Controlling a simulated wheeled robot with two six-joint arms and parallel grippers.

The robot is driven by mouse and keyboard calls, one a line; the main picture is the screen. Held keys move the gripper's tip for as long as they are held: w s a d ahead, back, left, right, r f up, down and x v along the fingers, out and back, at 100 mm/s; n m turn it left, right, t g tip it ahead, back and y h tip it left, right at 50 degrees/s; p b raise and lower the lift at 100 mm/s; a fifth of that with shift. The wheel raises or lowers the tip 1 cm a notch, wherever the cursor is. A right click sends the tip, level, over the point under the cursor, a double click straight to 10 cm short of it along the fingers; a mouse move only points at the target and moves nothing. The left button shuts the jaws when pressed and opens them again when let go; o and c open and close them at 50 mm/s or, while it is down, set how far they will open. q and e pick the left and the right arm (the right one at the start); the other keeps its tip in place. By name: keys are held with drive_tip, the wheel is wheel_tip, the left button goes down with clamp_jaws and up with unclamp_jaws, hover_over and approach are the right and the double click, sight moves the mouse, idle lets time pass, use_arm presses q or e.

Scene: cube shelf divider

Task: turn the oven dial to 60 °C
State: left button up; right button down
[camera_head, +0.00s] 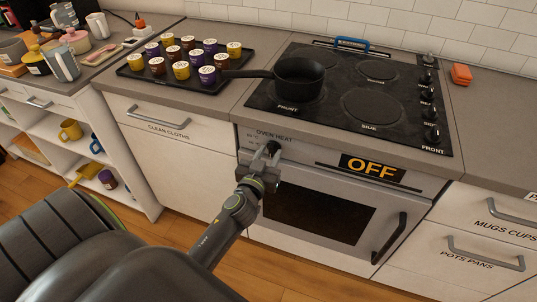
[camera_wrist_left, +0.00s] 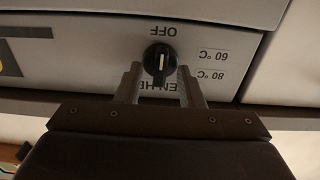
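The oven heat dial (camera_wrist_left: 159,62) is a black round knob on the oven's front panel, with a white pointer line. In the left wrist view, which is upside down, the pointer lines up with the OFF mark. Marks for 60 °C (camera_wrist_left: 214,55) and 80 °C (camera_wrist_left: 211,74) are printed beside it. My left gripper (camera_wrist_left: 158,78) is open, its fingers on either side of the dial; I cannot tell whether they touch it. In the head view my left gripper (camera_head: 266,160) is at the dial (camera_head: 273,147). The oven display (camera_head: 372,169) reads OFF. My right gripper is not in view.
The oven door handle (camera_head: 389,238) is at the lower right of the oven. A black pan (camera_head: 299,76) stands on the cooktop (camera_head: 325,107), its handle pointing left. A tray (camera_head: 133,73) with several pods lies on the counter to the left. Drawer handles jut out on both sides.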

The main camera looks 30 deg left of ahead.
use_arm(q)
clamp_jaws()
drive_tip(key=shift+m, duration=0.7)
drive_tip(key=m, duration=0.3)
drive_tip(key=shift+d, duration=0.1)
drive_tip(key=m, duration=0.4)
drive_tip(key=shift+f, duration=0.1)
drive_tip(key=shift+m, duration=1.2)
